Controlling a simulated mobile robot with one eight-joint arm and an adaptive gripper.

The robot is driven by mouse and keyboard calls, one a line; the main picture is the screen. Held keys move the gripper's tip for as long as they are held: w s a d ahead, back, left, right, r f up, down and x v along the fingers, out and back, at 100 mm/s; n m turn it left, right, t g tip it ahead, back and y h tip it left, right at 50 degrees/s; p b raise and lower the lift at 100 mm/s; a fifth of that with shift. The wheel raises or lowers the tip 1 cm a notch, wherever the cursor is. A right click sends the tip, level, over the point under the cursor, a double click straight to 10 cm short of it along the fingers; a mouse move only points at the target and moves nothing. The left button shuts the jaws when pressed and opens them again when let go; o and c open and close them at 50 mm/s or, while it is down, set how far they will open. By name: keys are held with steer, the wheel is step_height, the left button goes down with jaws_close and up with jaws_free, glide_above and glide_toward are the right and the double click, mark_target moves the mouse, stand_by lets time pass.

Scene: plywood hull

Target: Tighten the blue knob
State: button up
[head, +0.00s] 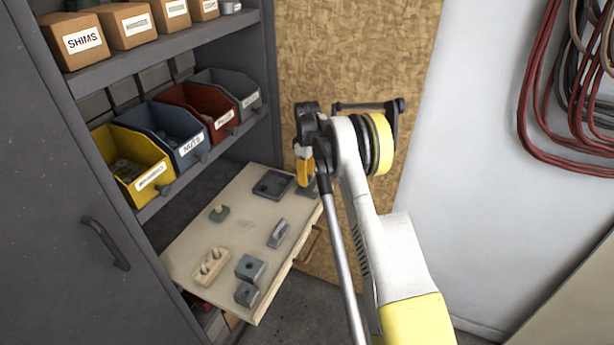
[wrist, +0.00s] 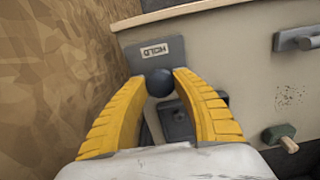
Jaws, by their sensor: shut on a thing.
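The blue knob (wrist: 159,83) is a dark, round ball in the wrist view, between the yellow fingers of my gripper (wrist: 160,84). It sits in front of a grey plate marked HOLD (wrist: 153,50). My gripper is shut on the knob, with one finger on each side. In the head view my gripper (head: 304,172) points down over the far right corner of the pull-out board, and the knob is hidden behind the fingers and wrist. I cannot tell how far the knob is turned.
The pale board (head: 195,245) carries a dark square tray (head: 273,184), a green knob (head: 219,213), a grey bracket (head: 278,232), grey blocks (head: 250,268) and a wooden peg block (head: 210,266). Shelf bins (head: 131,165) stand above left. A plywood wall (head: 350,50) is close behind my gripper.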

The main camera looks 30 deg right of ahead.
steer(key=m, duration=0.4)
steer(key=shift+m+p, duration=0.3)
steer(key=m, duration=0.5)
steer(key=m+p, duration=0.1)
steer(key=m, duration=0.4)
steer(key=shift+a+m, duration=0.1)
steer(key=shift+m, duration=0.3)
steer(key=m, duration=1)
steer(key=shift+w+m, duration=0.1)
steer(key=shift+m, duration=0.3)
steer(key=m, duration=0.4)
steer(key=shift+m, duration=0.3)
steer(key=m, duration=0.5)
steer(key=shift+w, duration=0.1)
steer(key=shift+m, duration=2.5)
